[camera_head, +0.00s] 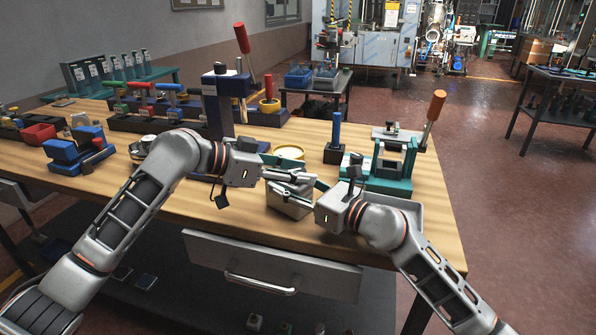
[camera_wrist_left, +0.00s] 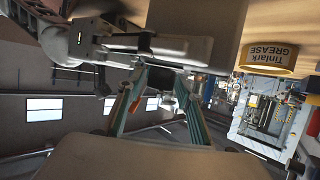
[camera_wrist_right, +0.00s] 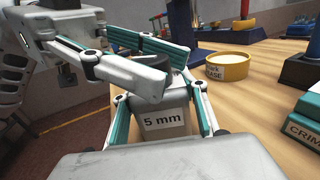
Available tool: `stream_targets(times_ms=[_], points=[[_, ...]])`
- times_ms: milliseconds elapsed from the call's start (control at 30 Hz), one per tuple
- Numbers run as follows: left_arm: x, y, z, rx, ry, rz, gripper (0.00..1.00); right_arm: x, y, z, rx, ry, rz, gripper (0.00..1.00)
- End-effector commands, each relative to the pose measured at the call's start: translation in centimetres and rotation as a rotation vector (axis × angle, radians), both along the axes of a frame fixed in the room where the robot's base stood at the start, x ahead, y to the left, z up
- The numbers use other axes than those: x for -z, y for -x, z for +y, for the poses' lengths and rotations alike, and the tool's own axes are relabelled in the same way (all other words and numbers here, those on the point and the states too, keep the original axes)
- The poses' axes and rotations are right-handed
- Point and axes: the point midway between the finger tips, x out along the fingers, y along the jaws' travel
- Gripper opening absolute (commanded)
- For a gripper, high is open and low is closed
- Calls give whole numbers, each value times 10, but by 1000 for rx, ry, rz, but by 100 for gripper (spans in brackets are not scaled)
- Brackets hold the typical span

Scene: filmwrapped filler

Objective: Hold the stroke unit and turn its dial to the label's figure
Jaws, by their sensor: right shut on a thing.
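The stroke unit is a small pale grey box with a "5 mm" label (camera_wrist_right: 163,121); in the head view the unit (camera_head: 289,204) is just above the bench's front edge. My right gripper (camera_wrist_right: 160,110) is shut on the unit, one teal-padded finger on each side. My left gripper (camera_head: 306,178) reaches in from the left above the unit's top. Its fingers stand apart, with a gap between them in the right wrist view. A dark round part, seemingly the dial (camera_wrist_right: 163,78), shows at the unit's top, largely hidden by the left fingers. The dial's setting is not readable.
A yellow grease tin (camera_wrist_right: 229,67) stands behind the unit. A teal crimping press (camera_head: 388,170) with an orange-handled lever stands at right, beside a grey tray (camera_head: 412,207). A dark post tool (camera_head: 335,150) stands behind. Blue blocks (camera_head: 75,150) lie at left.

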Motion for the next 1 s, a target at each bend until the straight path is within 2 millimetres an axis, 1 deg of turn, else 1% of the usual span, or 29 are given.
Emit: stream_targets(times_ms=[33,100,267,600,867,900,967,1000], points=[[0,0,0,0,0,0,19,0,0,0,1,0,0,15],[0,0,0,0,0,0,3,0,0,0,1,0,0,15],[0,0,0,-4,-1,0,3,0,0,0,1,0,0,15],[-1,0,1,-105,-1,-1,3,0,0,0,1,0,0,15],[-1,0,1,-109,1,0,3,0,0,-1,1,0,0,15],[-1,0,1,-109,1,0,27,0,0,-1,1,0,0,15],[-1,0,0,-109,1,0,42,0,0,-1,1,0,0,15],[-1,0,0,-108,1,0,42,0,0,-1,1,0,0,15]])
